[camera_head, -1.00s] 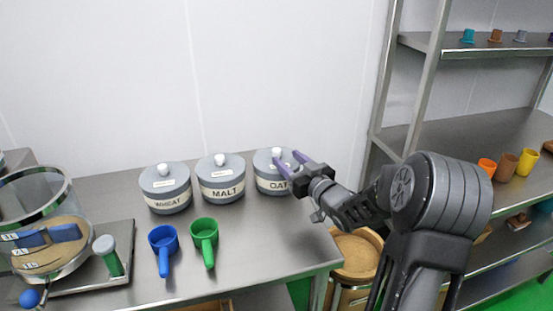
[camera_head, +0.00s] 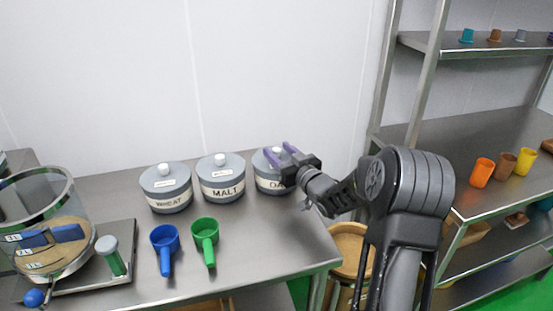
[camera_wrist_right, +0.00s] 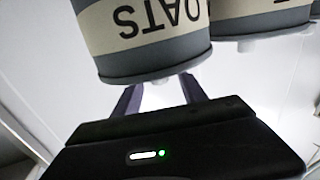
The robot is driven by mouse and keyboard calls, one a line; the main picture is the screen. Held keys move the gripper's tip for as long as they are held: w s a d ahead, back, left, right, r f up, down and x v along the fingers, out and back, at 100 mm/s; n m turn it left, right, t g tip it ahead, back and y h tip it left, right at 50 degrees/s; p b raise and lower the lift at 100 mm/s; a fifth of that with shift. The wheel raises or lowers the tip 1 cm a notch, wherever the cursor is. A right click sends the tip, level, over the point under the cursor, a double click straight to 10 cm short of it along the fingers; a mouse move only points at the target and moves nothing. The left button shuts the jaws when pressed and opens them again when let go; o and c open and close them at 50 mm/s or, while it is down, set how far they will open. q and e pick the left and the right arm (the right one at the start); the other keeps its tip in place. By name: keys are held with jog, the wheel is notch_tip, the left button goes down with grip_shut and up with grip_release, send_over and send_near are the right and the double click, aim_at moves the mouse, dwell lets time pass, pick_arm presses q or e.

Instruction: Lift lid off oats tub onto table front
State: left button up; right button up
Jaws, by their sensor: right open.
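The oats tub (camera_head: 268,184) stands at the right end of a row of three grey lidded tubs on the steel table (camera_head: 250,240). Its grey lid (camera_head: 262,162) is on, with a pale knob (camera_head: 277,151) on top. My right gripper (camera_head: 279,152) is open, its two purple fingers around or just in front of the knob; I cannot tell if they touch it. The arm partly hides the tub's label. In the right wrist view the oats tub (camera_wrist_right: 150,45) appears upside down, beyond the fingers (camera_wrist_right: 158,98). My left gripper is not in view.
The malt tub (camera_head: 222,187) and wheat tub (camera_head: 167,198) stand to the left. A blue scoop (camera_head: 165,242) and a green scoop (camera_head: 206,235) lie in front of them. The table's front right is clear. A shelf rack (camera_head: 420,80) stands at the right.

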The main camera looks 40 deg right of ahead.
jog(key=shift+c, duration=0.3)
grip_shut()
dwell(0.4)
